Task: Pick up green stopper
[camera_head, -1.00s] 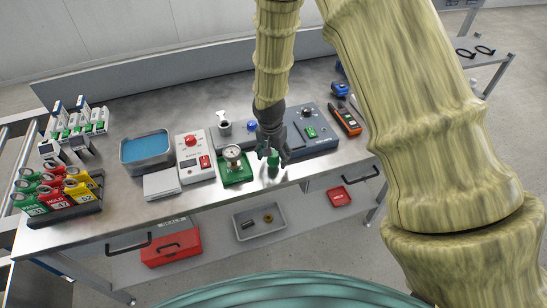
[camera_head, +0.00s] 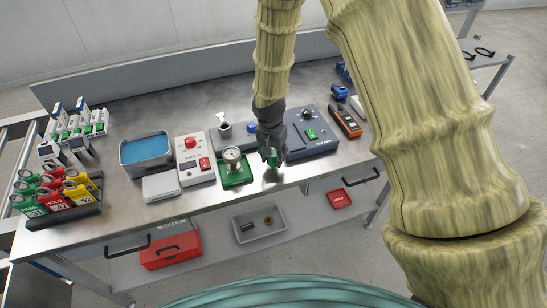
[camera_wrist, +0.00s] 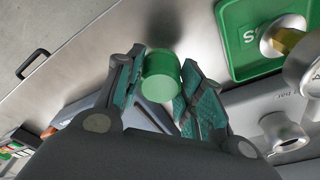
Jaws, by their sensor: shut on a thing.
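The green stopper (camera_wrist: 161,80) is a small green cylinder. In the wrist view it sits between the two fingertips of my gripper (camera_wrist: 158,92), which is shut on it. In the head view my gripper (camera_head: 272,157) points down over the front part of the steel bench, with the stopper (camera_head: 273,159) partly hidden by the fingers. The stopper appears just above the bench surface; the exact gap is hard to tell.
A green tray (camera_head: 237,179) with a gauge (camera_head: 233,155) stands close to the left of my gripper. A blue-grey control box (camera_head: 318,143) is close on the right. The steel bench's (camera_head: 150,213) front edge lies just nearer.

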